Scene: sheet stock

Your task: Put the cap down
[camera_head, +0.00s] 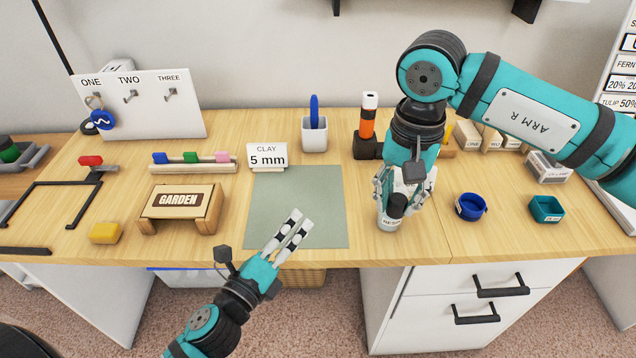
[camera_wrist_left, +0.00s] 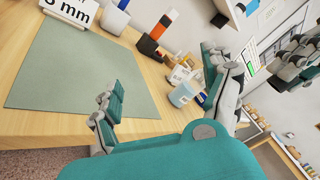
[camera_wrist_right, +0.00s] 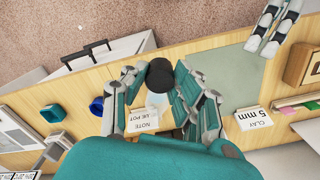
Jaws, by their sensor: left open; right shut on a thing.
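My right gripper (camera_head: 402,198) is shut on a black round cap (camera_head: 397,205), which also shows between its fingers in the right wrist view (camera_wrist_right: 160,72). The cap is held over the front of the desk, in line with a pale labelled jar (camera_head: 388,221). In the left wrist view the jar (camera_wrist_left: 182,95) stands upright, well apart from my right gripper (camera_wrist_left: 297,58). The fingers hide part of the jar in the head view. My left gripper (camera_head: 293,226) is open and empty, in front of the green-grey mat (camera_head: 300,190).
A blue cup (camera_head: 470,207) and a teal box (camera_head: 546,209) stand right of the jar. A black stand with an orange tube (camera_head: 367,122) is behind it. The GARDEN box (camera_head: 180,203) is left of the mat. The mat is bare.

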